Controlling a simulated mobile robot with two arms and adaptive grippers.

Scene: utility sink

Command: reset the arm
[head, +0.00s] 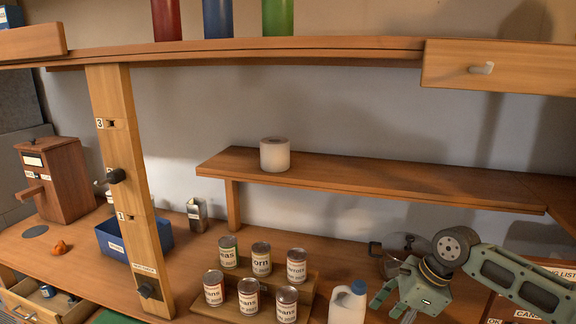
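My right arm comes in from the right edge, low in the head view. Its green-grey gripper (393,308) hangs over the right part of the counter, pointing down and to the left. Its two fingers look spread apart, with nothing seen between them. A white jug (348,303) stands just left of the gripper; I cannot tell whether they touch. A lidded glass pot (399,253) is behind the gripper, partly hidden by it. My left gripper is not in view.
Several labelled cans (247,297) stand on a stepped wooden rack left of the jug. A wooden post (125,180) rises at left beside a blue bin (112,238). A shelf (390,185) with a white roll (275,155) spans behind. An open drawer (22,308) is at lower left.

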